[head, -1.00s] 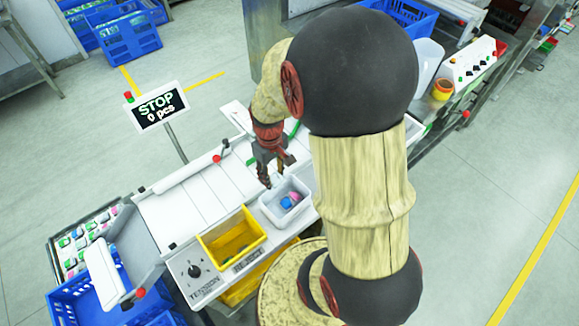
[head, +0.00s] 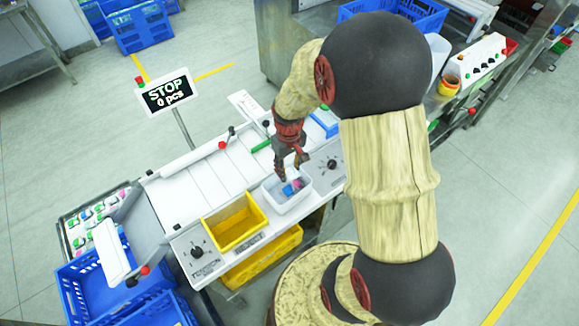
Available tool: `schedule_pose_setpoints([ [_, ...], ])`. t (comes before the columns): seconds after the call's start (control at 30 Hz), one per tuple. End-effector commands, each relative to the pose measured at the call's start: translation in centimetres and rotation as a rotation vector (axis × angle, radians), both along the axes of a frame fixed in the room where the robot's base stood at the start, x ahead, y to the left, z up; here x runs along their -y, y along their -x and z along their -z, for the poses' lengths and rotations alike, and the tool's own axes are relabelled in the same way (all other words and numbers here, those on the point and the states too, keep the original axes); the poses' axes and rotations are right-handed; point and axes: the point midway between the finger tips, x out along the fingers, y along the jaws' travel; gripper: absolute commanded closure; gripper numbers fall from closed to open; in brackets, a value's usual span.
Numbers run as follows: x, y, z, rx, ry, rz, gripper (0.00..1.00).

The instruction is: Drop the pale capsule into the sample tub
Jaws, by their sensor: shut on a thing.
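The sample tub appears to be the white open tub (head: 297,205) on the right part of the white machine top. A blue piece and a pink piece lie inside it. My gripper (head: 291,175) points down over the back part of the tub, its fingertips close above the opening. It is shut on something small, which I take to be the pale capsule. The capsule itself is too small and too hidden between the fingers to make out. I cannot tell the exact height of the fingertips above the rim.
A yellow bin (head: 264,216) sits left of the tub, above a "REJECT" label. A knob panel (head: 197,254) is at its left. A sign (head: 166,93) reading "STOP 0 pcs" stands behind. Blue crates (head: 85,285) stand at lower left. Small levers (head: 230,135) rise behind the tub.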

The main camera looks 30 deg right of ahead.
Motion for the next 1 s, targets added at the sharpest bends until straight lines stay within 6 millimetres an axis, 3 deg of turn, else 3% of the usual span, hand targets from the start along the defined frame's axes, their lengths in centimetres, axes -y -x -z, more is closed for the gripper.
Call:
schedule_pose_setpoints([
  [0.03,0.0,0.0,1.0,-0.001,0.000,0.000,0.78],
  [0.2,0.0,0.0,2.4,0.000,0.000,0.000,0.78],
  [0.53,0.0,0.0,2.5,0.001,0.000,0.000,0.78],
  [0.57,0.0,0.0,2.5,0.001,0.000,0.000,0.62],
  [0.9,0.0,0.0,2.5,0.001,0.000,0.000,0.42],
  [1.0,0.0,0.0,2.5,0.001,0.000,0.000,0.42],
])
